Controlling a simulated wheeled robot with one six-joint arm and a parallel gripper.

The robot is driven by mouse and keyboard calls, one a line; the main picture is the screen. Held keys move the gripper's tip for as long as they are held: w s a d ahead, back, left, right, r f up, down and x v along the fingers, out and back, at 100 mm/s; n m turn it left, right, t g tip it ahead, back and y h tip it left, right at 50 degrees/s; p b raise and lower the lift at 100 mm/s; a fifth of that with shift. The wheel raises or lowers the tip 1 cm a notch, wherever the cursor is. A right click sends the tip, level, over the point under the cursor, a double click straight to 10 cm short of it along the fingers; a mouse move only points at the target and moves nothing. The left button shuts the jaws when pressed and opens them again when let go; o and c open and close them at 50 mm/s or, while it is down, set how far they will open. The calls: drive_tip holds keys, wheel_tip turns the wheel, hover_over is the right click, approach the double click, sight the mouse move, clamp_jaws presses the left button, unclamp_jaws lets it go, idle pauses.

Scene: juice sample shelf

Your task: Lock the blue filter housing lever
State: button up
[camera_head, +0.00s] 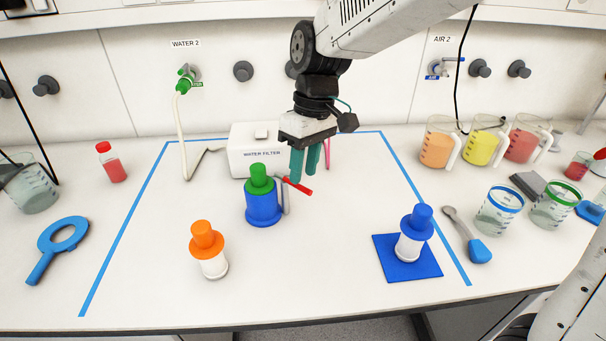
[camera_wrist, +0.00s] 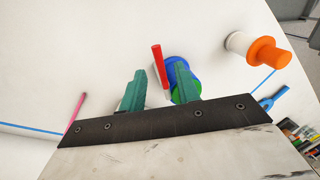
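The blue filter housing (camera_head: 263,209) stands upright on the bench with a green capped piece (camera_head: 258,178) in its top. Its red lever (camera_head: 298,186) sticks out to the right, near a grey upright bar beside the housing. My gripper (camera_head: 304,176) hangs pointing down just above and behind the lever, its two green fingers apart and empty. In the wrist view the red lever (camera_wrist: 158,66) shows between the fingertips, closer to the right finger. That finger partly hides the blue housing (camera_wrist: 175,64). I cannot tell whether a finger touches the lever.
The white water filter box (camera_head: 256,160) stands behind the housing. An orange-capped filter (camera_head: 207,242) stands in front left, and a blue-capped filter (camera_head: 414,240) on a blue mat (camera_head: 429,268) to the right. Jugs and beakers stand farther right. The bench between housing and mat is clear.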

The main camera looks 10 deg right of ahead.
drive_tip(key=shift+s+a+f, duration=0.15)
drive_tip(key=shift+f, duration=0.95)
drive_tip(key=shift+c, duration=0.3)
clamp_jaws()
